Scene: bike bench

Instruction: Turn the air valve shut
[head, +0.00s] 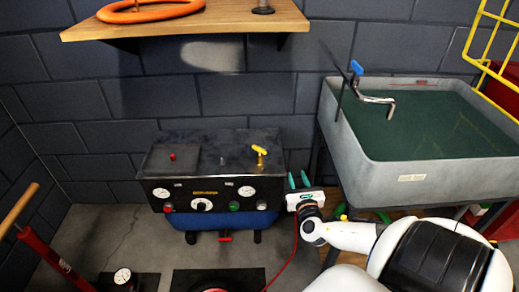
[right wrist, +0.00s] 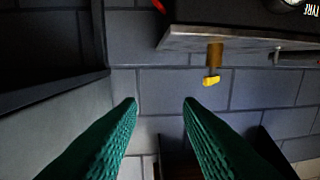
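The air valve (head: 260,151) has a yellow lever handle on a brass stem. It stands on the right end of the black-topped compressor box (head: 200,150). In the right wrist view, which looks upside down, the yellow valve handle (right wrist: 212,80) hangs beyond the fingertips, a little right of centre. My right gripper (head: 298,181) is beside the box's right end, right of the valve and apart from it. Its green fingers are open with nothing between them, as the right wrist view also shows (right wrist: 160,105). My left gripper is not in view.
A grey basin (head: 412,178) with dark green contents and a blue-handled tap (head: 357,68) stands close on the right. A wooden shelf (head: 225,22) with an orange ring (head: 150,10) is above. A red floor pump (head: 50,258) stands at left. A red hose (head: 291,262) runs along the floor.

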